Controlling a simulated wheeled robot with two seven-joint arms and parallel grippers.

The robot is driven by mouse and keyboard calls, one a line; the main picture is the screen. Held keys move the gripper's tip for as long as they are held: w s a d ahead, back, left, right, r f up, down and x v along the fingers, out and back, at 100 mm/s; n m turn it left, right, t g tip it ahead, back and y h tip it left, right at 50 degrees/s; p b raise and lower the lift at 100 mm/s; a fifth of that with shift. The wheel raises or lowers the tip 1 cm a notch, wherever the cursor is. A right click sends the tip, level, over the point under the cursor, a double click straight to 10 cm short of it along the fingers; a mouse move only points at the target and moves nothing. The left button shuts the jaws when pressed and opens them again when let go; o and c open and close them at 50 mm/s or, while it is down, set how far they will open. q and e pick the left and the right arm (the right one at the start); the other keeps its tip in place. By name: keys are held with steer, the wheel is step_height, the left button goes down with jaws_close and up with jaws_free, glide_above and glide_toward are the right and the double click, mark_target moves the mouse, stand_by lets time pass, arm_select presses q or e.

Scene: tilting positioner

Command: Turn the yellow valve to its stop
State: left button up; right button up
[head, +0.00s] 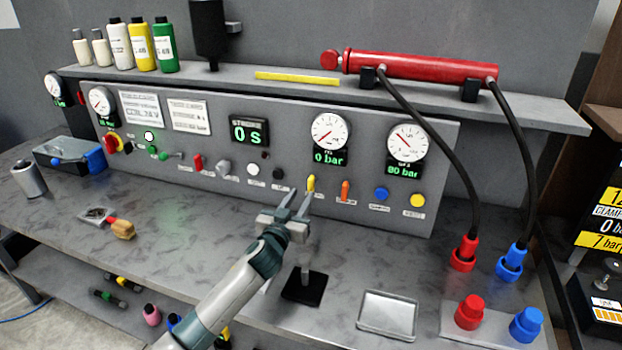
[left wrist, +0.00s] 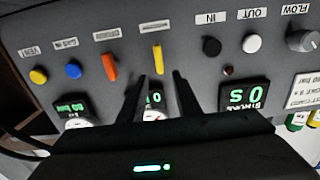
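The yellow valve (head: 311,183) is a small lever on the front of the grey panel, below the left of the two right-hand gauges. In the left wrist view the yellow valve (left wrist: 158,60) shows near the middle, its lever lying along the picture's vertical. My left gripper (head: 299,194) is in front of the panel, close to the valve. Its two fingers are apart, and in the left wrist view the gripper (left wrist: 160,76) has the lever in line with the gap between its fingertips. I cannot tell whether either finger touches it. My right gripper is not in view.
An orange lever (head: 345,190) sits just right of the valve, then blue (head: 381,194) and yellow (head: 417,200) buttons. Black (head: 278,173) and white (head: 253,169) buttons are left of it. A shallow metal tray (head: 388,314) lies on the bench. Gauges read 0 bar and 80 bar.

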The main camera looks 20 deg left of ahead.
mark_target(310, 183)
arm_select(q)
steer(key=w, duration=0.5)
steer(key=w+p, duration=0.1)
steer(key=w, duration=0.3)
steer(key=shift+w+d, duration=0.2)
steer(key=shift+w, duration=0.15)
jaws_close()
